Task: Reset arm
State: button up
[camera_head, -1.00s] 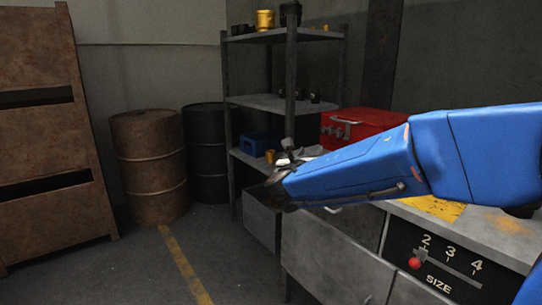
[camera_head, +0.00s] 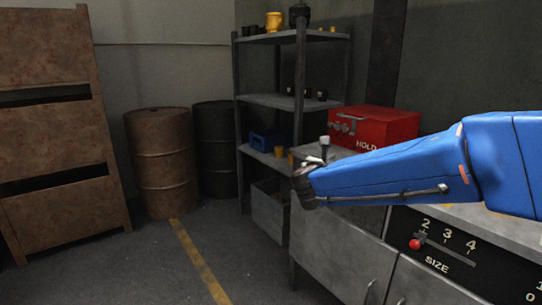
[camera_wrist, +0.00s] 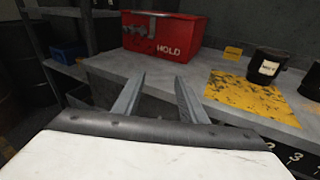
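My blue arm reaches in from the right in the head view, with my gripper (camera_head: 304,184) at its left end, in front of the grey workbench. In the wrist view, the two fingers of my gripper (camera_wrist: 158,98) stand apart with nothing between them. They point toward the bench top (camera_wrist: 150,68), below the red box marked HOLD (camera_wrist: 163,33). The fingertips are hard to make out in the head view.
The red box (camera_head: 374,127) sits on the bench. A yellow worn plate (camera_wrist: 250,97) and a black labelled cup (camera_wrist: 267,65) are to its right. A shelf rack (camera_head: 284,101), rusty barrel (camera_head: 162,165) and black barrel (camera_head: 215,150) stand behind. Open floor lies at left.

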jog(key=s+d+f+m+g, duration=0.4)
jog(key=s+d+m, duration=0.3)
jog(key=s, duration=0.3)
jog(key=s+d+f+m+g, duration=0.4)
jog(key=s+d+f+m, duration=0.1)
jog(key=s+d+m, duration=0.35)
jog(key=s+a+f+m+g+y, duration=0.1)
jog(key=s+a+f+m+y, duration=0.3)
jog(key=s+m, duration=0.3)
jog(key=s+a+f+m+y, duration=0.3)
jog(key=s+m, duration=0.4)
jog(key=s, duration=0.5)
jog(key=shift+s+a+f+g+y, duration=0.2)
jog(key=shift+a+f+g+y, duration=0.25)
jog(key=shift+f, duration=0.5)
jog(key=shift+d, duration=0.1)
jog(key=shift+c, duration=0.5)
